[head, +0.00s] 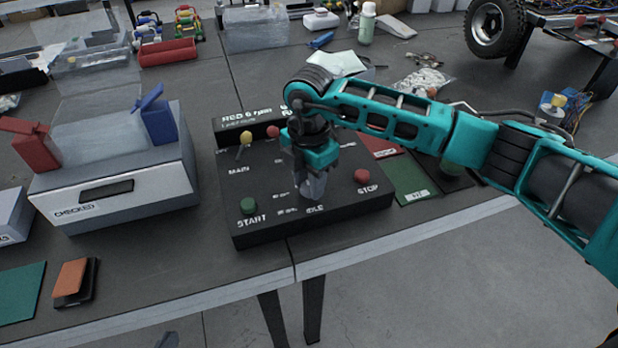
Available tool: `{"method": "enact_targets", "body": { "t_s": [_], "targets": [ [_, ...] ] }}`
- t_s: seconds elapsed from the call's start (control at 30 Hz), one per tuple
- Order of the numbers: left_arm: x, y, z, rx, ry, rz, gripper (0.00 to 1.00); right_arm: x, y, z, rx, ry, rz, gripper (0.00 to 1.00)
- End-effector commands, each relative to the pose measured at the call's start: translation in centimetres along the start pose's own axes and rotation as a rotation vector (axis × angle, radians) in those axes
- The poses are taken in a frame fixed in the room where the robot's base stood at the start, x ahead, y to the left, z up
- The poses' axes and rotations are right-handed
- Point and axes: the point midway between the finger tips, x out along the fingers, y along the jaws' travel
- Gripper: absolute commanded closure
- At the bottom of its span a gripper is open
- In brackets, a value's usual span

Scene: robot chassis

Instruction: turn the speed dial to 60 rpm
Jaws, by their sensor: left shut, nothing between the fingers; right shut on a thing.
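The black control panel (255,232) sits near the table's front edge. It carries a green START button (248,206), a red STOP button (361,176), a yellow-tipped MAIN switch (244,141) and a red knob (273,131). The grey dial (313,189) stands above the IDLE label. My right gripper (311,174) comes down from above and is shut on the dial. The gripper and arm hide the dial's top, part of its scale and part of the display (247,115). I cannot read the dial's setting. My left gripper is not in view.
A grey CHECKED box (120,200) with red and blue clips stands left of the panel. A green mat (415,183) lies to the right. An orange-topped pedal-like block (72,278) lies at the front left. A red tray (167,52) and a wheel (493,27) are further back.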

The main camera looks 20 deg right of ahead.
Motion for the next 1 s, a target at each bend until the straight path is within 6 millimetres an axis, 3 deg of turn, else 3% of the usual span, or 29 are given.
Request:
{"method": "enact_targets", "body": {
  "t_s": [0.07,0.1,0.33,0.67,0.77,1.0],
  "targets": [
    [0.0,0.0,-0.1,0.000,0.002,0.000,1.00,-0.1,0.1,0.1,0.003,-0.001,0.003,0.95],
    [0.0,0.0,-0.1,0.000,0.003,0.000,1.00,-0.1,0.1,0.1,0.003,0.000,0.003,0.63],
    [0.1,-0.1,-0.3,0.001,0.007,-0.001,1.00,-0.1,0.0,0.0,0.001,0.000,0.002,0.41],
    [0.1,-0.1,-0.4,0.001,0.008,-0.002,1.00,-0.5,0.1,0.0,0.000,0.000,0.002,0.39],
    [0.1,-0.1,-0.4,0.001,0.008,-0.002,1.00,-1.7,0.1,0.1,0.000,-0.002,0.004,0.39],
    [0.0,-0.2,-0.5,0.001,0.008,-0.003,1.00,-6.9,0.1,0.1,-0.001,-0.002,0.006,0.39]
  ]
}}
